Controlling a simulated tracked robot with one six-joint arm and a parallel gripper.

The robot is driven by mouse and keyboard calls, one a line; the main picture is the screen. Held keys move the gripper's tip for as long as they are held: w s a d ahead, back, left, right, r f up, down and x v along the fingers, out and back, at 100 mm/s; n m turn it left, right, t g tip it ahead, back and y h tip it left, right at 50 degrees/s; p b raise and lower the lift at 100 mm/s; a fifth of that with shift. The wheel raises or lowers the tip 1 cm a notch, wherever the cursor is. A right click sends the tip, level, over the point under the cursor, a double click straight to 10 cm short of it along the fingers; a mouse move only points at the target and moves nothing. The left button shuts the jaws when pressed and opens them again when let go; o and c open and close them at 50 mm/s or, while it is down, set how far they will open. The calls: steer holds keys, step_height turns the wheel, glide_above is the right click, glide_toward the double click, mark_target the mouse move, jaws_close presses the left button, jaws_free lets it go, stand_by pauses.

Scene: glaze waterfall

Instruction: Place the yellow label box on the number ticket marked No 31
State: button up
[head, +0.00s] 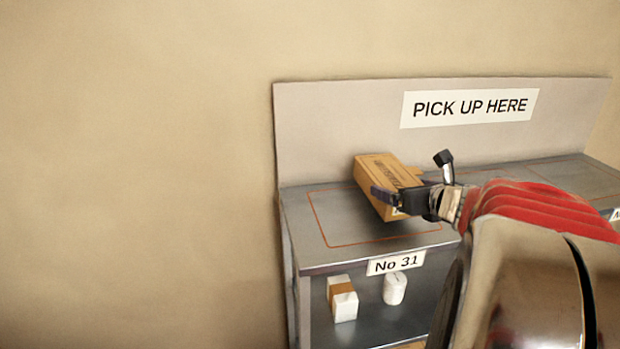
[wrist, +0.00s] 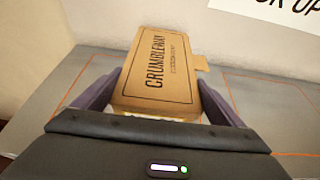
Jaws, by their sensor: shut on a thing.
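A tan cardboard box (head: 379,172) is held in my gripper (head: 393,200) over the shelf top, tilted, above the outlined area behind the No 31 ticket. In the wrist view the box (wrist: 157,72) reads CRUMBLEWAY and sits between the two purple fingers of my gripper (wrist: 157,98). A thin yellow strip shows at its near lower edge. The number ticket No 31 (head: 396,263) is on the front edge of the shelf top, below an orange-outlined rectangle (head: 330,235). I cannot tell whether the box touches the surface.
A grey back panel (head: 330,130) with a PICK UP HERE sign (head: 470,107) stands behind the shelf top. More outlined areas lie to the right. A white box with a tan band (head: 342,299) and a white roll (head: 395,288) stand on the lower shelf.

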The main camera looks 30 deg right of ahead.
steer(key=shift+f, duration=1.85)
steer(key=o, duration=0.8)
steer(key=shift+f, duration=0.1)
steer(key=shift+c, duration=0.2)
